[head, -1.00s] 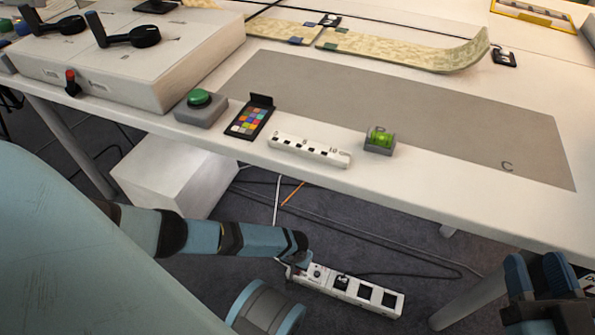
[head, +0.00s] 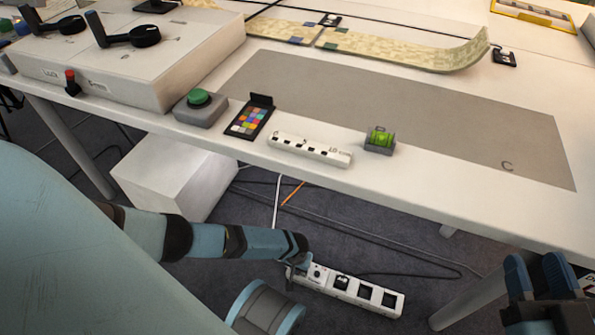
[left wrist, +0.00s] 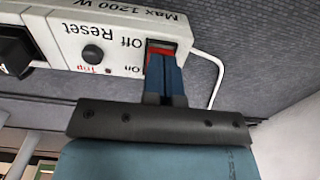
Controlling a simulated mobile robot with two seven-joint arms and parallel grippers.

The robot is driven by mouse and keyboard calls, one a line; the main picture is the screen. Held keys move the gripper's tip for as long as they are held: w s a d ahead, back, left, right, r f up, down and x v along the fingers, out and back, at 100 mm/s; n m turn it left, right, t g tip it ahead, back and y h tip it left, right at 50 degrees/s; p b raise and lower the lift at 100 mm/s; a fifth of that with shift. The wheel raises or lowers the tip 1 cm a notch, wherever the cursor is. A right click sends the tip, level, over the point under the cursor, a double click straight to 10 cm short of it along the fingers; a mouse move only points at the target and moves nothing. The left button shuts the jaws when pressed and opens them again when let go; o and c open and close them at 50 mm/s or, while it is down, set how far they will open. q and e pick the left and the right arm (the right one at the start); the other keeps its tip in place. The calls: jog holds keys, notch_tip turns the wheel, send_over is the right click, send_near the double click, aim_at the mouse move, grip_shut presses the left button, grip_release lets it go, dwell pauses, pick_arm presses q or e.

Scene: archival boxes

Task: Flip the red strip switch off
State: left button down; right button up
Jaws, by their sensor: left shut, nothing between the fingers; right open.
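A white power strip (head: 372,291) lies on the dark carpet below the table. Its red strip switch (left wrist: 158,47) shows in the left wrist view beside the printed words Off and On, with the lettering upside down. My left gripper (left wrist: 166,62) is shut and empty, its fingertips over the switch; they cover much of it. I cannot tell whether they press on it. In the head view the left gripper (head: 299,268) is at the strip's left end and hides the switch. My right gripper (head: 538,272) is open and empty at the lower right.
The black reset button (left wrist: 92,54) is close to the fingers. A dark plug (left wrist: 14,52) and a white cord (left wrist: 216,70) flank them. The table edge (head: 330,181) overhangs behind the strip, near a white box (head: 170,180). Cables lie on the carpet.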

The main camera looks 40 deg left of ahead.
pick_arm(q)
jog(key=shift+f, duration=0.35)
jog(key=shift+r+p, duration=0.8)
jog(key=shift+p, duration=0.05)
notch_tip(320, 180, up, 3)
jog(key=p, duration=0.2)
jog(key=shift+f+p, duration=0.2)
jog(key=shift+p, duration=0.15)
notch_tip(320, 180, up, 2)
jog(key=p, duration=0.2)
jog(key=shift+r+p, duration=0.25)
jog(key=shift+p, duration=0.05)
jog(key=shift+r, duration=0.15)
pick_arm(e)
jog(key=s+m, duration=0.1)
jog(key=s+a+m+g, duration=0.1)
jog(key=m, duration=0.1)
jog(key=s+a+m+h, duration=0.1)
jog(key=shift+m+g, duration=0.3)
jog(key=shift+g, duration=0.1)
jog(key=shift+r, duration=0.15)
